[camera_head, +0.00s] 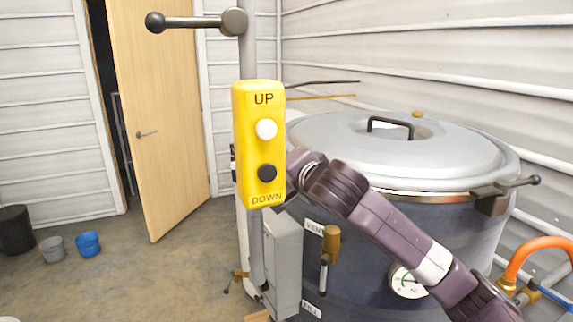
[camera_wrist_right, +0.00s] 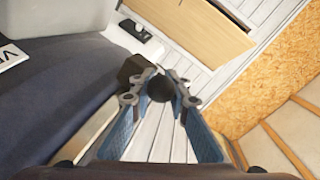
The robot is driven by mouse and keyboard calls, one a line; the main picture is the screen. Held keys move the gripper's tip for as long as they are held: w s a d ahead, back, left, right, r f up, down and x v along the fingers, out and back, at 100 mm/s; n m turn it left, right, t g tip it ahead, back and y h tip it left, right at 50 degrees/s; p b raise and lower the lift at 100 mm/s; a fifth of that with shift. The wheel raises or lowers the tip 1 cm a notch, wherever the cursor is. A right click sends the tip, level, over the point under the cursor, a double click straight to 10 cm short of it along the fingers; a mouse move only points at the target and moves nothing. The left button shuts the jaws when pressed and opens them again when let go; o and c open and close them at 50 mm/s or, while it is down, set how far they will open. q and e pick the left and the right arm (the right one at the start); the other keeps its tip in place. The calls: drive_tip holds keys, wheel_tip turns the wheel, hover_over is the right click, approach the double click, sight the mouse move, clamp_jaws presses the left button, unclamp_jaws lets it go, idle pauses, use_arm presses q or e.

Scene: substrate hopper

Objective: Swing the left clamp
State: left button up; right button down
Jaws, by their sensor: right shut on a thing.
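A large grey-lidded vessel (camera_head: 400,245) stands at the right, with its lid (camera_head: 440,150) down. My right arm reaches from the lower right to the vessel's left side. Its gripper is hidden behind the yellow UP/DOWN control box in the head view. In the right wrist view my right gripper (camera_wrist_right: 160,98) has its blue-padded fingers on both sides of a dark round knob (camera_wrist_right: 160,87) and is shut on it. The knob looks like the left clamp's handle end; the rest of that clamp is hidden. My left gripper is not in view.
The yellow control box (camera_head: 258,130) hangs on a grey pole (camera_head: 247,50) with a ball-ended lever (camera_head: 190,21) above. Another clamp (camera_head: 500,188) sits on the vessel's right rim. A valve (camera_head: 330,243) and dial (camera_head: 405,285) are on its front.

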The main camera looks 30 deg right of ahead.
drive_tip(key=shift+w+a+f+m+h, duration=0.15)
drive_tip(key=shift+a+m+h, duration=0.25)
drive_tip(key=shift+h, duration=0.3)
drive_tip(key=c, duration=2)
unclamp_jaws()
drive_tip(key=shift+w, duration=0.1)
